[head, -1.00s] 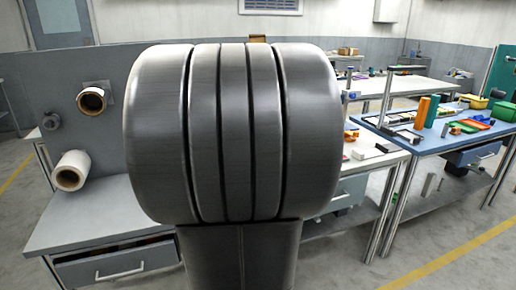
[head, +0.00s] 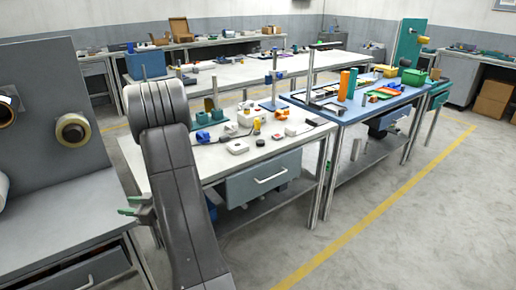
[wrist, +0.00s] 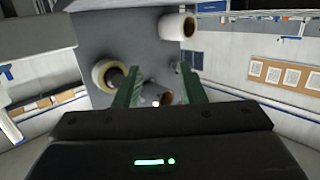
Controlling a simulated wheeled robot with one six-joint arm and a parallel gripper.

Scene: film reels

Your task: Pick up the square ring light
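I cannot clearly make out the square ring light. A small white square piece with a dark centre (head: 238,147) lies near the front of the white-topped bench in the head view and may be it. My gripper (wrist: 160,68) shows two green fingers held apart in the wrist view, with nothing between them. In the head view its green fingers (head: 134,206) stick out left of my arm, beyond the bench's left front corner and well away from the white piece. My arm hides part of that bench's left end.
The white-topped bench (head: 215,170) carries several small parts, including a blue piece (head: 203,137) and a white-and-red block (head: 269,140). A blue-topped bench (head: 355,108) stands to its right. A grey panel with film reels (head: 73,130) stands at left. The right floor (head: 420,220) is clear.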

